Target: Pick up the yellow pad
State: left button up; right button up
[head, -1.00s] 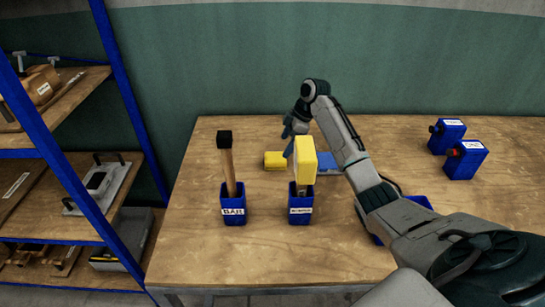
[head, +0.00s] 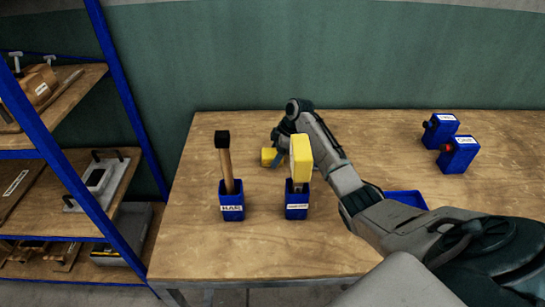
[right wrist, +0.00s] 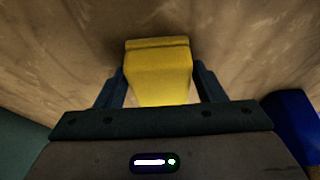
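The yellow pad (head: 269,156) lies on the wooden table, behind the two blue tool holders, and is partly hidden by my right gripper. My right gripper (head: 275,146) reaches down over it from the right. In the right wrist view the yellow pad (right wrist: 160,72) sits between the two dark fingers (right wrist: 160,75), one on each side. The fingers look spread with narrow gaps beside the pad, and no firm grip shows. My left gripper is not in view.
A blue holder (head: 232,207) with a black-headed hammer (head: 225,160) and another blue holder (head: 297,207) with a yellow-headed tool (head: 301,158) stand in front. Two blue boxes (head: 459,154) (head: 440,130) stand right. A blue tray (head: 405,199) is partly behind my arm. Shelves (head: 60,160) stand left.

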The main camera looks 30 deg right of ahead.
aim_at(275, 152)
jog(key=c, duration=0.6)
jog(key=shift+r, duration=0.1)
jog(key=shift+c, duration=0.2)
notch_tip(275, 152, up, 9)
jog(key=b, duration=0.2)
jog(key=shift+r+b, duration=0.1)
jog(key=shift+b, duration=0.2)
jog(key=shift+r, duration=0.35)
